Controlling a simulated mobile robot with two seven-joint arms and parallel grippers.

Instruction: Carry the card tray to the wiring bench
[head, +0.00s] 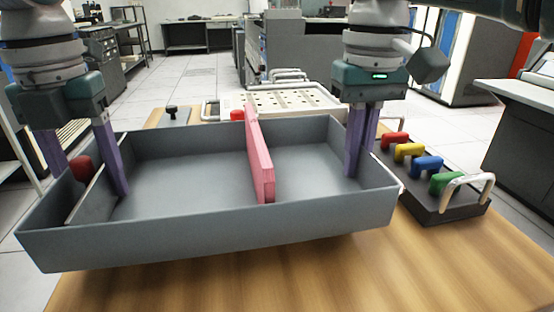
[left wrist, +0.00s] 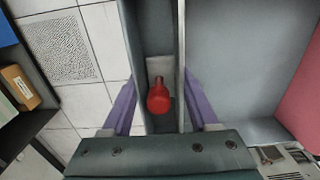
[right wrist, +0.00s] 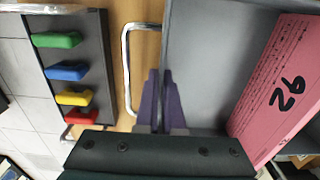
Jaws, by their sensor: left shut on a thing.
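My left gripper (head: 90,185) is shut around the tray's left end, one finger outside and one inside past a thin upright plate (head: 98,185). A red knob (left wrist: 158,97) lies between its fingers. My right gripper (head: 362,165) is closed on the tray's right end wall, seen between close fingers in the right wrist view (right wrist: 160,95). The tray hides its underside contact.
The wooden bench top (head: 330,275) is bare in front. A dark rack (head: 450,205) with red, yellow, blue and green handles stands right of the tray. A pale panel with holes (head: 290,100) is behind. The tray's left end reaches past the bench edge over floor.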

